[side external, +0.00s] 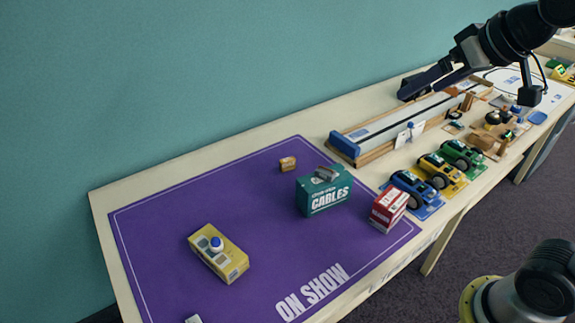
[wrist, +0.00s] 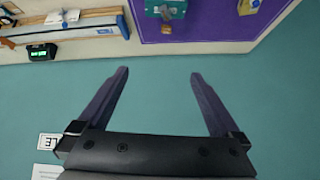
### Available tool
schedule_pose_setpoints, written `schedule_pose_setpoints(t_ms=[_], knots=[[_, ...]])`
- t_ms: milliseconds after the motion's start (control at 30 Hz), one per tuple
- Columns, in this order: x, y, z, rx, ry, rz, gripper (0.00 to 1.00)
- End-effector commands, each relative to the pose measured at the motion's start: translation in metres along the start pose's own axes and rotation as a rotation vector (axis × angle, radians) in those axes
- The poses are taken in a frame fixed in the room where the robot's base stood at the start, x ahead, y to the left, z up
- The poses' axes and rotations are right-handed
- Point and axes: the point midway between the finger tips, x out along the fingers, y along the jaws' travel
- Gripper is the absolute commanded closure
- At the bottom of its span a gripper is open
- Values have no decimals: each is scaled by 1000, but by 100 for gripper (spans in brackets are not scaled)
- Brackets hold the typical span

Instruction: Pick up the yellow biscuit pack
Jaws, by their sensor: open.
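The yellow biscuit pack (side external: 229,262) lies on the purple mat in the side view, at the mat's left part. A small blue and white round thing (side external: 216,244) sits on top of it. A yellow piece at the top edge of the wrist view (wrist: 246,7) looks like the same pack, mostly cut off. My gripper (side external: 425,83) is open and empty, high over the ramp track and far to the right of the pack. In the wrist view its two fingers (wrist: 159,73) are spread with only the teal wall behind them.
The purple mat (side external: 160,220) also holds a teal cables box (side external: 322,198), a red and white box (side external: 388,211) and a small orange-brown box (side external: 288,163). Right of it stand the ramp track (side external: 400,123) and blue, yellow and green toy cars (side external: 440,172). A teal wall runs behind the table.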

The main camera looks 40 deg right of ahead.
Motion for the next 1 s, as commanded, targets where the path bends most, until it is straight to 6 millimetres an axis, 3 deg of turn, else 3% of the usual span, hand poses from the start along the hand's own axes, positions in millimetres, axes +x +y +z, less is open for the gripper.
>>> schedule_pose_setpoints(t_ms=[33,200,367,500,633,767,900,1000], knots=[[12,-3,-21,8,-1,3,0],[57,-14,-81,32,3,11,0],[113,-23,-123,48,-9,20,0],[172,-30,-147,56,-32,29,0],[232,-36,-157,60,-62,38,0],[297,-41,-154,56,-104,48,0],[366,-44,-133,44,-166,62,0],[405,-44,-110,35,-216,71,0]])
